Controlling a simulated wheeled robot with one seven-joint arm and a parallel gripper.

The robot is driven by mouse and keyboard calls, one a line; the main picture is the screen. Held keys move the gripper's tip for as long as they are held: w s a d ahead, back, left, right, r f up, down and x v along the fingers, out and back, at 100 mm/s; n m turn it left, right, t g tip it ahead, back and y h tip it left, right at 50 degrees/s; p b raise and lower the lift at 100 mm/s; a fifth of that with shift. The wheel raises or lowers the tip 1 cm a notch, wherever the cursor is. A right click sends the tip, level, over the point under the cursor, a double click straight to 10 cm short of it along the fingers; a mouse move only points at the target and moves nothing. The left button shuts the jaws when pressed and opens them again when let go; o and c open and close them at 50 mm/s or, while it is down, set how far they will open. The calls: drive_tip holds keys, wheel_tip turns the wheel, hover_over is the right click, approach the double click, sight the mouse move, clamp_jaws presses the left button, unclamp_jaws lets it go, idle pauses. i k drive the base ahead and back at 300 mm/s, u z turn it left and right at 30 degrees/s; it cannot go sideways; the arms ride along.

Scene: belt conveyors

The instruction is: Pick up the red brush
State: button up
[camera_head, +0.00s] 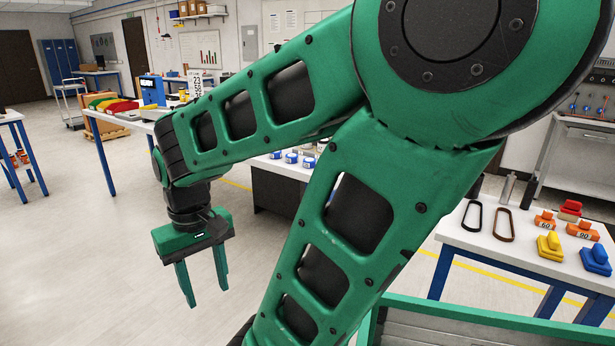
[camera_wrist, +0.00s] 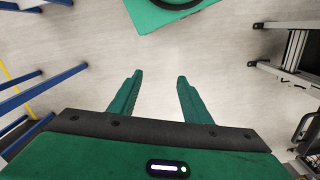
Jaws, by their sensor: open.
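A small red object with a raised top, probably the red brush (camera_head: 570,209), sits near the back of the white table (camera_head: 484,241) at the right in the head view. A yellow piece (camera_head: 550,247) and a blue piece (camera_head: 596,262) of similar shape sit in front of it. My gripper (camera_head: 208,294) hangs at the left over open floor, pointing down, far from that table. Its two fingers are apart with nothing between them. In the wrist view my gripper (camera_wrist: 160,76) shows bare floor between its fingers. The red object is not in the wrist view.
Orange blocks marked 60 (camera_head: 544,221) and 90 (camera_head: 583,231) flank the red object. A black loop (camera_head: 472,215) and a brown loop (camera_head: 504,225) lie left of them. Another table behind my arm holds blue-and-white cans (camera_head: 291,157). The floor below my gripper is clear.

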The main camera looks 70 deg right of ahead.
sight(571, 211)
drive_tip(key=z, duration=4.2)
drive_tip(key=k, duration=0.35)
drive_tip(key=u, duration=0.05)
drive_tip(key=i, duration=0.55)
drive_tip(key=u, duration=0.35)
